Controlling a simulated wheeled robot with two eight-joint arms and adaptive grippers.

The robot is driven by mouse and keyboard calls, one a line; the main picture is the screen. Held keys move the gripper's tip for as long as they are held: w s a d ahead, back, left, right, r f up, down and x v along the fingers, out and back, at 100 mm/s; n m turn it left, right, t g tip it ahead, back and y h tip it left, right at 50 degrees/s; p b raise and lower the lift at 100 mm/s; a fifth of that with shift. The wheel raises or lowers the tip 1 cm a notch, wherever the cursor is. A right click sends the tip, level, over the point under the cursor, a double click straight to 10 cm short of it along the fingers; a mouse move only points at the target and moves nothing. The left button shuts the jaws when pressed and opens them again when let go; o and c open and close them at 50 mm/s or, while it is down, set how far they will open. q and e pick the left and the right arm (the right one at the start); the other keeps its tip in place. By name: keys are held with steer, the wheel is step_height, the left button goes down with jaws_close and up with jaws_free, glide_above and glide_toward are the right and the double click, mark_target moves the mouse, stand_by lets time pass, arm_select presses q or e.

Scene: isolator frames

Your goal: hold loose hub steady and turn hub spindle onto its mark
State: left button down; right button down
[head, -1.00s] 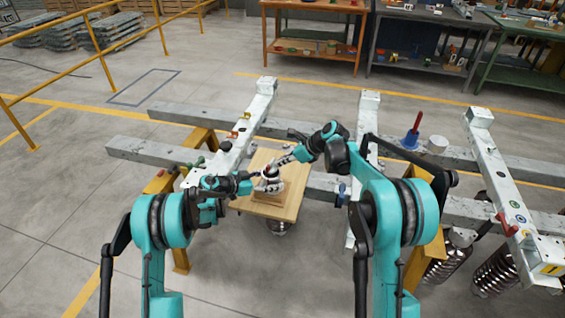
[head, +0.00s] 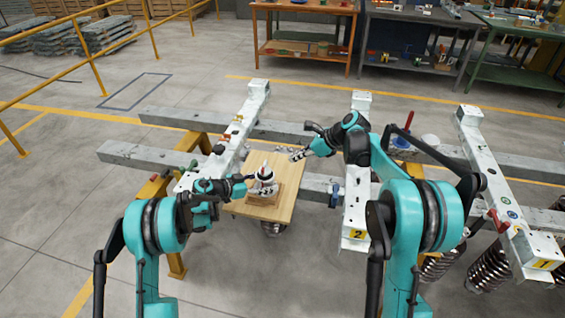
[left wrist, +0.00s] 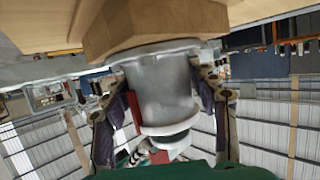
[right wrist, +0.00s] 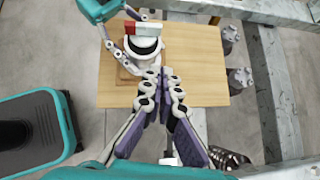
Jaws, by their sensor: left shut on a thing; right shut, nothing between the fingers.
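The hub (head: 264,187) is a white and dark upright cylinder on a wooden block (head: 262,199) on a wooden board (head: 291,183). My left gripper (head: 249,182) is shut on the hub's side; in the left wrist view its fingers flank the grey-white hub body (left wrist: 162,88). The spindle, a red and white bar (right wrist: 146,28), lies across the hub's top in the right wrist view. I cannot make out the mark.
White beams (head: 230,135) and grey rails (head: 130,154) surround the board. The board's right part is bare.

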arm_select(q)
steer(key=shift+w+a, duration=0.1)
arm_select(e)
steer(key=v, duration=0.4)
steer(key=shift+w+d, duration=0.1)
steer(key=shift+w, duration=0.05)
arm_select(q)
steer(key=shift+c, duration=2)
jaws_free()
